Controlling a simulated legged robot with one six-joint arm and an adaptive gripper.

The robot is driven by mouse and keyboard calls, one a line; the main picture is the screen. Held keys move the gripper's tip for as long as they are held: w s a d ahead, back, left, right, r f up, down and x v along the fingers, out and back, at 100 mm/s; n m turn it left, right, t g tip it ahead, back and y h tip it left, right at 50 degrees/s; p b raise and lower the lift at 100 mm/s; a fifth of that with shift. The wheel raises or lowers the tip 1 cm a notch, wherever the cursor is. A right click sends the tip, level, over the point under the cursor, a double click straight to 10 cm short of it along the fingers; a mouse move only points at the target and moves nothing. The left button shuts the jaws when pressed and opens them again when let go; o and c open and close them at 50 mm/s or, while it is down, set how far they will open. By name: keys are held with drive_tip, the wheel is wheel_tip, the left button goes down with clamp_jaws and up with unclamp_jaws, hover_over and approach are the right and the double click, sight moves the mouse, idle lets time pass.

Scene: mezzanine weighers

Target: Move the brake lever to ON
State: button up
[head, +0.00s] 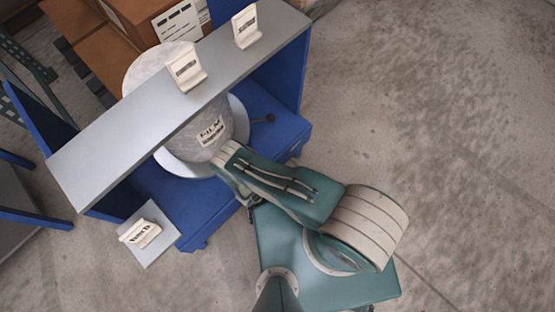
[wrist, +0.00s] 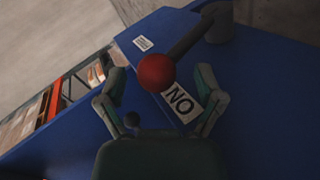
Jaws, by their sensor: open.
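The brake lever shows in the wrist view as a dark rod (wrist: 190,38) with a red ball knob (wrist: 157,72). The rod runs from a dark round mount on the blue frame (wrist: 268,75). A white label (wrist: 182,104) beside the knob reads "NO" in the picture, which is ON when turned upside down. My gripper (wrist: 161,76) is open, with one finger on each side of the knob; I cannot tell whether either touches it.
In the head view, a grey shelf (head: 110,140) with white sign holders (head: 246,27) spans the blue frame above a grey drum (head: 205,135). A black knob (head: 268,119) stands on the blue deck. Cardboard boxes (head: 130,20) are behind. The concrete floor at right is clear.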

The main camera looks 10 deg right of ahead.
wheel_tip(320, 180, up, 10)
drive_tip(key=shift+f, duration=0.1)
idle(0.4)
idle(0.5)
